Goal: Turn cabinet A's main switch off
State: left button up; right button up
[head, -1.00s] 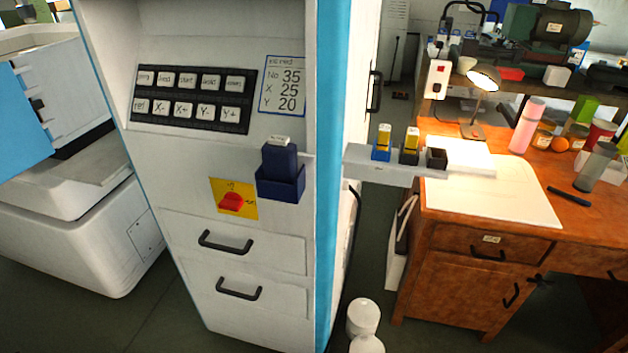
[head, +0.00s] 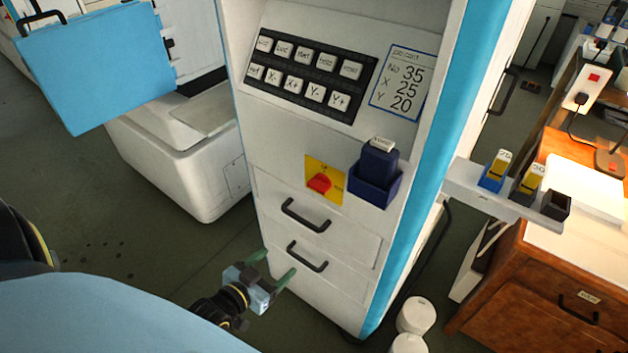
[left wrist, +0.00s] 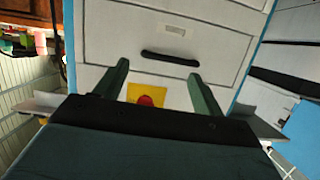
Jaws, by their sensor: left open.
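The main switch is a red knob (head: 320,184) on a yellow plate (head: 338,187) on the white cabinet front (head: 285,155), below the button panel; its exact setting is too small to read. My left gripper (head: 271,266) is open and empty, low in front of the cabinet, below and left of the switch and near the lower drawer handle. In the left wrist view the red knob (left wrist: 146,101) shows partly behind the gripper body, with the yellow plate (left wrist: 147,91) around it and a drawer handle (left wrist: 169,57) beyond. My right gripper is out of view.
A dark blue holder (head: 375,186) with a labelled block juts out right of the switch. Two drawer handles (head: 303,214) stick out below it. A shelf (head: 500,196) with small blocks projects at the right. White cylinders (head: 415,315) stand on the floor.

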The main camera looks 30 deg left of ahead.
aim_at(315, 188)
pick_arm(q)
notch_tip(315, 188, up, 13)
jog(key=w+t, duration=0.2)
jog(key=t, duration=0.1)
jog(key=w, duration=0.4)
jog(key=w+d, duration=0.1)
jog(key=w, duration=0.8)
jog(key=shift+w+d+r, duration=0.15)
jog(key=shift+d, duration=0.15)
jog(key=shift+c, duration=0.3)
jog(key=shift+h, duration=0.4)
jog(key=c, duration=0.9)
